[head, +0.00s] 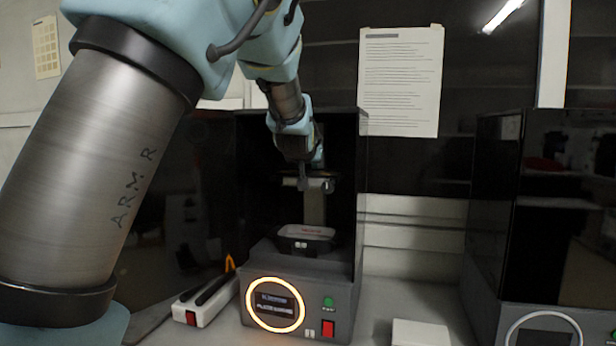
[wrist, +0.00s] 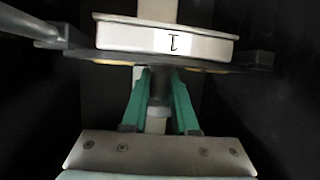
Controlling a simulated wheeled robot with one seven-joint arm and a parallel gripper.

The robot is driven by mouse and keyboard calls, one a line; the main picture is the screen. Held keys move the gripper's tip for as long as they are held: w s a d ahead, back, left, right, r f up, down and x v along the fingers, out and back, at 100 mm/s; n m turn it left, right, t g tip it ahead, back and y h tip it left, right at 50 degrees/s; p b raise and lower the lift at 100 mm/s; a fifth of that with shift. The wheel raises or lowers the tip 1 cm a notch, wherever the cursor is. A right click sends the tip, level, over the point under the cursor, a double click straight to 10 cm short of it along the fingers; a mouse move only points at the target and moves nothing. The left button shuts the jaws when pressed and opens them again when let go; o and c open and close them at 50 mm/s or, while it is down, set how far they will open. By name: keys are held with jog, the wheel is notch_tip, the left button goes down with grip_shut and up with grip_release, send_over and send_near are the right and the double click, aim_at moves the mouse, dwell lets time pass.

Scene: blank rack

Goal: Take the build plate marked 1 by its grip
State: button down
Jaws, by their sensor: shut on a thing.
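The build plate marked 1 (wrist: 165,38) shows in the wrist view as a pale block whose label reads 1 upside down. A dark flat holder (wrist: 110,54) runs along its lower edge. My gripper (wrist: 160,78) has its teal fingers shut on the plate's dark grip, just below the label. In the head view my gripper (head: 303,176) is inside the open dark printer housing (head: 362,190), at the small plate assembly (head: 322,185). The fingertips are too small to make out there.
A shallow dark-rimmed tray (head: 305,246) sits below on the printer base, with a gap between. A glowing ring display (head: 275,304) is on the base front. A white holder with dark tools (head: 208,300) stands left. A second dark printer (head: 545,230) stands right.

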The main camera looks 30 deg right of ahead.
jog(key=shift+r, duration=0.1)
jog(key=shift+r+b, duration=0.45)
jog(key=shift+r, duration=0.15)
jog(key=shift+s+a+f+t+h+b, duration=0.1)
jog(key=shift+s+f+t+h+b, duration=0.15)
jog(key=shift+t+h+b, duration=0.35)
jog(key=shift+s+a+t+h+b, duration=0.35)
jog(key=shift+t+b, duration=0.35)
jog(key=shift+b, duration=0.35)
notch_tip(320, 180, up, 7)
jog(key=s, duration=0.2)
jog(key=s+a+r+g+y+p, duration=0.1)
jog(key=s+a+g+y+p, duration=0.1)
jog(key=s+a+p, duration=0.8)
jog(key=s+a, duration=0.2)
jog(key=s, duration=0.5)
jog(key=shift+a+r+g+p, duration=0.15)
jog(key=shift+a+g+p, duration=0.15)
jog(key=shift+a+p, duration=0.1)
